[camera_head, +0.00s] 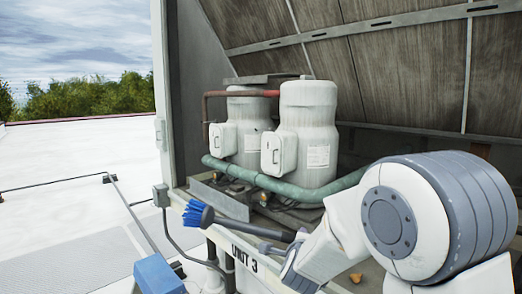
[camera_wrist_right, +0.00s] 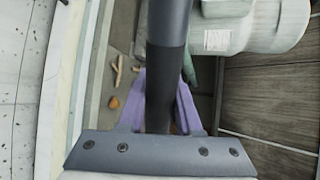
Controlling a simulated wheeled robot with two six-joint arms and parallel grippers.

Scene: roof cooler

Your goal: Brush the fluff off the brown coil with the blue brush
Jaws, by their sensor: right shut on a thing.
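The blue brush (camera_head: 198,213) has blue bristles and a dark handle, and it is held with its bristles to the left, in front of the unit's front edge. My right gripper (camera_head: 292,252) is shut on the handle. In the right wrist view the dark handle (camera_wrist_right: 166,75) runs between the purple fingers of the gripper (camera_wrist_right: 162,105); the bristles are out of that view. Large brown panels (camera_head: 405,75) stand behind the tanks and may be the brown coil; I cannot make out fluff on them. My left gripper is not in view.
A blue box (camera_head: 158,275) is at the bottom left. The white roof at left is open.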

